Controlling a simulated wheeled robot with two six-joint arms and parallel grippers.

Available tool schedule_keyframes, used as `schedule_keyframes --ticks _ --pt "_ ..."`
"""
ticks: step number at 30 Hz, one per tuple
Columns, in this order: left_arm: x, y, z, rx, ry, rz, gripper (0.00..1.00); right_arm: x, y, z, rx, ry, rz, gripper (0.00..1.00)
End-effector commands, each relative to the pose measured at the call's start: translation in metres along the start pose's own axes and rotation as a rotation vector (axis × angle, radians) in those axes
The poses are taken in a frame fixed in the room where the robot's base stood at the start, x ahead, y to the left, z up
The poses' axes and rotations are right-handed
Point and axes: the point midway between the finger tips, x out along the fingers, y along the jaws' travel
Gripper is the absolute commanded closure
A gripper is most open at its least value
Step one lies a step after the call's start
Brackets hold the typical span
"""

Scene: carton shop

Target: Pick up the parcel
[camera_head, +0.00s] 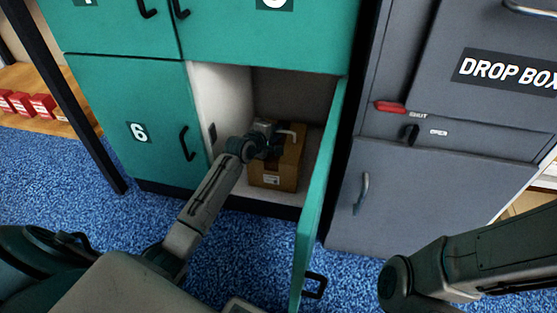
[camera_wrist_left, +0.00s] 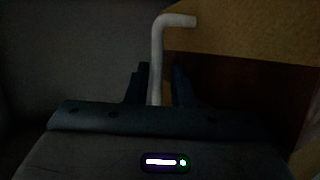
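The parcel (camera_head: 275,175) is a brown carton with a small white label, standing on the floor of an open locker compartment in the head view. A pale bent handle (camera_head: 291,134) sticks up at its top. In the left wrist view the parcel's brown face (camera_wrist_left: 245,38) is at the upper right, with the pale handle (camera_wrist_left: 157,55) in front. My left gripper (camera_head: 274,141) is inside the compartment at the parcel's top. Its dark fingers (camera_wrist_left: 160,88) stand either side of the handle with a gap showing, so it looks open. My right gripper is out of view.
The compartment's green door (camera_head: 322,185) stands open on the right. Green locker 6 (camera_head: 128,125) is shut on the left. A grey drop box cabinet (camera_head: 430,190) stands right. Blue carpet (camera_head: 60,185) lies in front. Red boxes (camera_head: 42,104) sit far left.

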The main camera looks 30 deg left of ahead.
Motion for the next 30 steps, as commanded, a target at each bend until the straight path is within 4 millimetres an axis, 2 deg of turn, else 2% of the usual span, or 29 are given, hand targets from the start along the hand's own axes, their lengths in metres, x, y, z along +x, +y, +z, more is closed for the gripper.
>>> schedule_keyframes --ticks 3,12,16,30 --pt "0.0123 -0.0013 0.0005 -0.002 -0.001 0.001 0.79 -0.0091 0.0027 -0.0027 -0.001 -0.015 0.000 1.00" --pt "0.0145 0.0010 0.0006 -0.001 0.000 0.000 0.79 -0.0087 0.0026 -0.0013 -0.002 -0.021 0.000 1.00" --pt "0.0144 0.0008 0.0006 -0.001 0.000 0.000 1.00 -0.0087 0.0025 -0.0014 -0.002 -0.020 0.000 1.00" --pt "0.0143 -0.0002 0.0004 0.001 0.000 -0.002 1.00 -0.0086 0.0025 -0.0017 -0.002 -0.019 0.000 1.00"
